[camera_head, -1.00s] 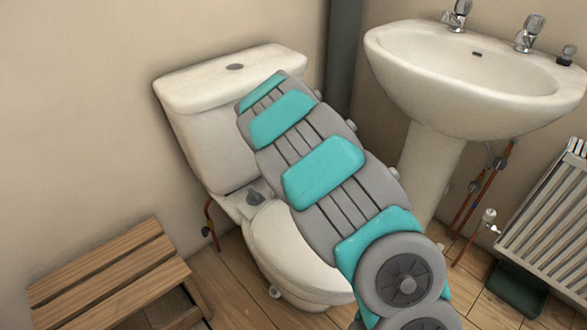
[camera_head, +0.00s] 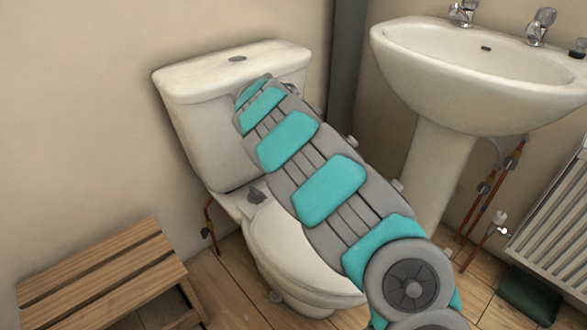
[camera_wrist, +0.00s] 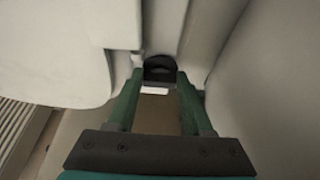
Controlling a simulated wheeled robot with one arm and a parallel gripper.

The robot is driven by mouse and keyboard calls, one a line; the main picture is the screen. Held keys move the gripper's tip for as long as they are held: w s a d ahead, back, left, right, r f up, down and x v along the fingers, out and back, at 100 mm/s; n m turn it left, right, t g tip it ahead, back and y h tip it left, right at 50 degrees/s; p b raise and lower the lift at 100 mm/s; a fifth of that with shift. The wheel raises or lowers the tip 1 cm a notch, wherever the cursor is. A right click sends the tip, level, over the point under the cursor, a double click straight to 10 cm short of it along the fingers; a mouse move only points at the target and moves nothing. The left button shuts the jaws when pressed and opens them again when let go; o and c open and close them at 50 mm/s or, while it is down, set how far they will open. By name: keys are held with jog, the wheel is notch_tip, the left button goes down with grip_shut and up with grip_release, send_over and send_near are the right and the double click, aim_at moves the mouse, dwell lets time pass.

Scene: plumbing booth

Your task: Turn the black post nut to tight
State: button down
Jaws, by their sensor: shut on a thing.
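In the wrist view, the black post nut (camera_wrist: 160,70) sits in a recess between pale ceramic surfaces. My gripper (camera_wrist: 160,77) has its two green fingers on either side of the nut, shut on it. A small white strip shows just below the nut. Part of the nut is hidden by the fingertips and shadow. In the head view, the white toilet (camera_head: 228,130) stands against the wall. My arm crosses in front of it, and my gripper and the nut are hidden there.
A wooden slatted bench (camera_head: 105,275) stands at the left. A pedestal sink (camera_head: 440,90) is at the right, with copper pipes (camera_head: 497,190) and a radiator (camera_head: 555,215) beyond it. In the wrist view, pale walls stand close on both sides of the fingers.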

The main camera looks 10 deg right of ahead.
dwell(0.3)
jog(key=shift+c, duration=1.4)
grip_release()
jog(key=v, duration=0.5)
jog(key=shift+a+r, duration=0.1)
jog(key=shift+r, duration=0.05)
jog(key=s+a, duration=0.2)
jog(key=a, duration=0.1)
jog(key=s+a, duration=0.2)
jog(key=a, duration=0.2)
jog(key=s+a, duration=0.2)
jog(key=a, duration=0.1)
jog(key=shift+a+f, duration=0.15)
jog(key=shift+f, duration=0.05)
